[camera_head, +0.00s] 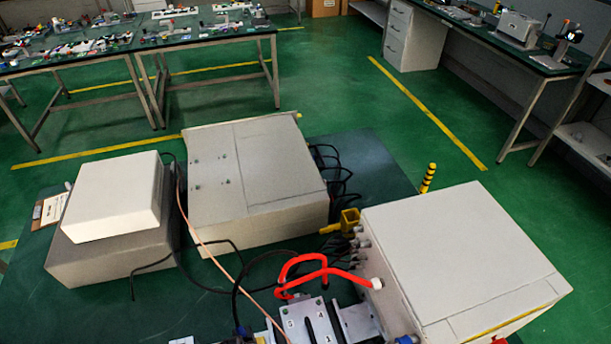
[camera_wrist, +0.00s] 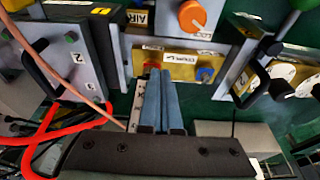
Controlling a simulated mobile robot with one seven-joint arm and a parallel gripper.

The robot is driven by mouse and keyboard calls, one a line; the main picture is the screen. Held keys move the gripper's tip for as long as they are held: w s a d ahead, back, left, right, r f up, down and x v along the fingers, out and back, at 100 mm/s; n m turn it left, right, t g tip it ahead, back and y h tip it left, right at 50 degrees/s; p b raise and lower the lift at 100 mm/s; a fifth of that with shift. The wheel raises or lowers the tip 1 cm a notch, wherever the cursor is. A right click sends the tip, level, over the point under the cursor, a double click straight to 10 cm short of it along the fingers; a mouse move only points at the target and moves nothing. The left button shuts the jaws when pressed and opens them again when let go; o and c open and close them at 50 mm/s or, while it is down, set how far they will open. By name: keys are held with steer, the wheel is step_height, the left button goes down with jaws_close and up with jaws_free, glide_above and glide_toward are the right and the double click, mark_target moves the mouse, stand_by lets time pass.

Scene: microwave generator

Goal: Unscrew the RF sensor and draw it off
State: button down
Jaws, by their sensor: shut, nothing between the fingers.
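My gripper (camera_wrist: 163,76) is in the wrist view, its two blue-grey fingers side by side and closed, with nothing between them. The fingers point at a yellow block (camera_wrist: 200,62) with a white label and a blue part. I cannot pick out the RF sensor with certainty in either view. In the head view, the grey generator hardware (camera_head: 318,322) with numbered labels is cut off by the bottom edge. My gripper does not show there.
Red tubing (camera_head: 310,270) and a copper-coloured cable (camera_head: 195,232) run by the hardware. A large light box (camera_head: 455,255) stands right, another (camera_head: 255,165) behind. In the wrist view, black-handled panels (camera_wrist: 65,62) flank the fingers and an orange knob (camera_wrist: 193,17) sits ahead.

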steer(key=shift+s+b+x, duration=0.25)
steer(key=shift+b+x, duration=0.15)
steer(key=shift+x, duration=0.75)
steer(key=shift+d+f, duration=0.1)
steer(key=shift+w+d, duration=0.1)
steer(key=shift+w, duration=0.2)
steer(key=shift+w+d+p, duration=0.1)
steer(key=shift+d+p, duration=0.5)
steer(key=shift+p, duration=0.35)
steer(key=shift+w+d+p, duration=0.25)
steer(key=shift+d+p, duration=0.05)
steer(key=shift+s+d+p, duration=0.25)
steer(key=shift+s+p, duration=0.1)
steer(key=shift+p, duration=0.1)
steer(key=w+p+v, duration=0.1)
steer(key=p+v, duration=0.4)
steer(key=v, duration=0.1)
steer(key=shift+a+p, duration=0.25)
steer(key=shift+p, duration=0.05)
